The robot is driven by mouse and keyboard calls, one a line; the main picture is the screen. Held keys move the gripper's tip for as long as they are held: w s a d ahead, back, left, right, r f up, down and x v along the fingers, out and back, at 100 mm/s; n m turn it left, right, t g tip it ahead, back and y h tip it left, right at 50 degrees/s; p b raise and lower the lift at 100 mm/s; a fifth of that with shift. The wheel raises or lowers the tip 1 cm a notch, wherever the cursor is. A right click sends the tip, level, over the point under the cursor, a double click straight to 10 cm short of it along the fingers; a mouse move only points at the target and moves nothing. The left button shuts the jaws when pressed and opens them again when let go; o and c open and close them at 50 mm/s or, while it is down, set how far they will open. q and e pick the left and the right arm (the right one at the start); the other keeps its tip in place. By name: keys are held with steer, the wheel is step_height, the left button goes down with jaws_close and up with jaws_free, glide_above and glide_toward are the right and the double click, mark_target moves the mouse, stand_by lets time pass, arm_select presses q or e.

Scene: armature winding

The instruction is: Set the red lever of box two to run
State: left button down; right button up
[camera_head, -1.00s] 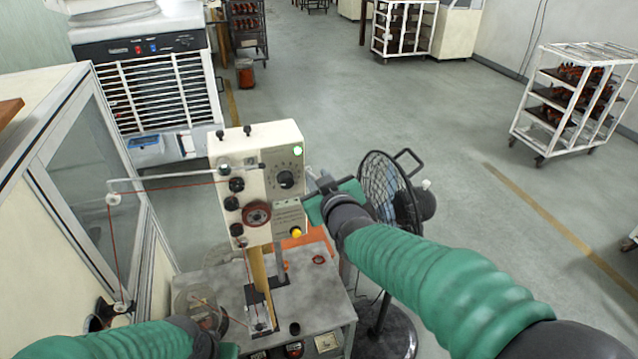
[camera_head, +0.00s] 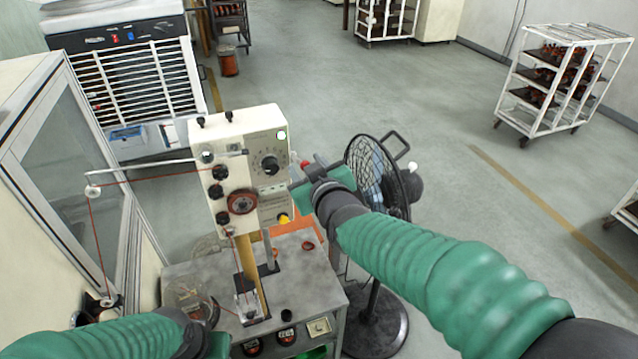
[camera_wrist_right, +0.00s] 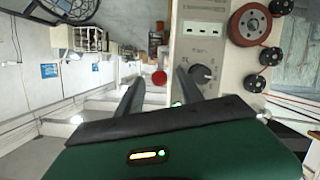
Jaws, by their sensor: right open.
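The cream control box (camera_head: 270,140) stands on a post above the grey machine table, with a black dial and a yellow knob on its face. The red lever's round end (camera_head: 304,164) shows at the box's right side; in the right wrist view the red knob (camera_wrist_right: 159,78) appears between the finger lines. My right gripper (camera_head: 302,173) is open beside the box, its fingers pointing toward it. Whether the fingers reach around the lever I cannot tell. My left gripper (camera_head: 218,345) is at the bottom edge, its fingers not clearly visible.
A black pedestal fan (camera_head: 375,180) stands just right of the box, close to my right arm. A thread guide arm (camera_head: 140,167) extends left from the box. A glazed cabinet (camera_head: 75,170) is at left. A white rack trolley (camera_head: 560,90) stands far right on open floor.

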steer(key=p+v, duration=0.1)
steer(key=v, duration=1.3)
steer(key=shift+s+d, duration=0.2)
steer(key=shift+w+a+f, duration=0.1)
steer(key=shift+f, duration=0.05)
steer(key=shift+f, duration=0.1)
